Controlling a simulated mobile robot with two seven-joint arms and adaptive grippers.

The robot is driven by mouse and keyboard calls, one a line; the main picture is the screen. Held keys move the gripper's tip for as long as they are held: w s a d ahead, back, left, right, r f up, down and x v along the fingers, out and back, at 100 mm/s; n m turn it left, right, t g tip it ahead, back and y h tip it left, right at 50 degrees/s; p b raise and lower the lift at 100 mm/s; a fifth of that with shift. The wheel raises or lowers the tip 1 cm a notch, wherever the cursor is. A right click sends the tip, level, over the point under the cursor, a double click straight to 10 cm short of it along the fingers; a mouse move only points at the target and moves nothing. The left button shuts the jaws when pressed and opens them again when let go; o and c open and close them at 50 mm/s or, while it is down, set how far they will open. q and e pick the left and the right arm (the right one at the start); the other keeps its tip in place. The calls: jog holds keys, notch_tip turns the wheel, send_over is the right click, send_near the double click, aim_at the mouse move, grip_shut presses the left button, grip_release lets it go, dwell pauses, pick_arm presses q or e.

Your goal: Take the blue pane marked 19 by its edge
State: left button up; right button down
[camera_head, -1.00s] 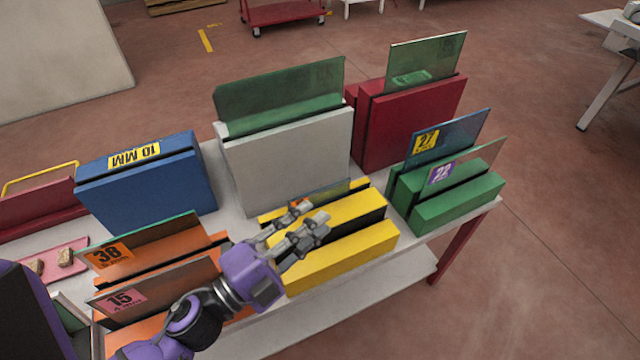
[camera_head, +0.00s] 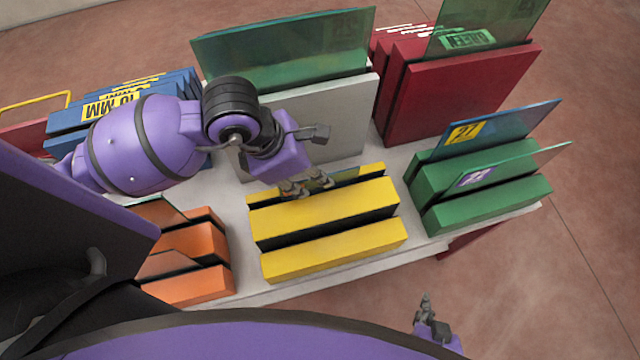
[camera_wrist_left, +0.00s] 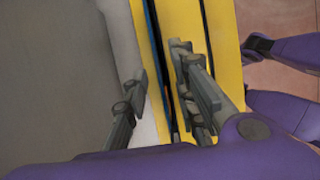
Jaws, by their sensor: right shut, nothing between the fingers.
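A low pane (camera_head: 346,177) stands in the rear slot of the yellow rack (camera_head: 335,242), its left part hidden by my left gripper (camera_head: 317,158). No number can be read on it. In the left wrist view a thin blue edge (camera_wrist_left: 154,45) runs along the slot. My left gripper (camera_wrist_left: 160,66) is open there, with one finger on the grey rack's side and the other over the yellow rack. The edge lies between the finger lines; contact cannot be told. My right gripper (camera_head: 426,306) is shut and empty, low in front of the table.
A tall grey rack (camera_head: 335,112) with a green pane stands close behind the yellow rack. A green rack (camera_head: 480,190) with panes marked 27 and 22 is at right. A red rack (camera_head: 455,88) is behind it. Orange racks (camera_head: 200,285) and a blue rack (camera_head: 68,122) are at left.

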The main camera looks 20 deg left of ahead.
aim_at(320, 189)
pick_arm(q)
jog(key=x, duration=0.3)
jog(key=shift+w+d+f, duration=0.2)
jog(key=shift+w+d, duration=0.2)
jog(key=shift+d, duration=0.05)
jog(key=shift+f, duration=0.2)
jog(key=shift+f, duration=0.25)
grip_shut()
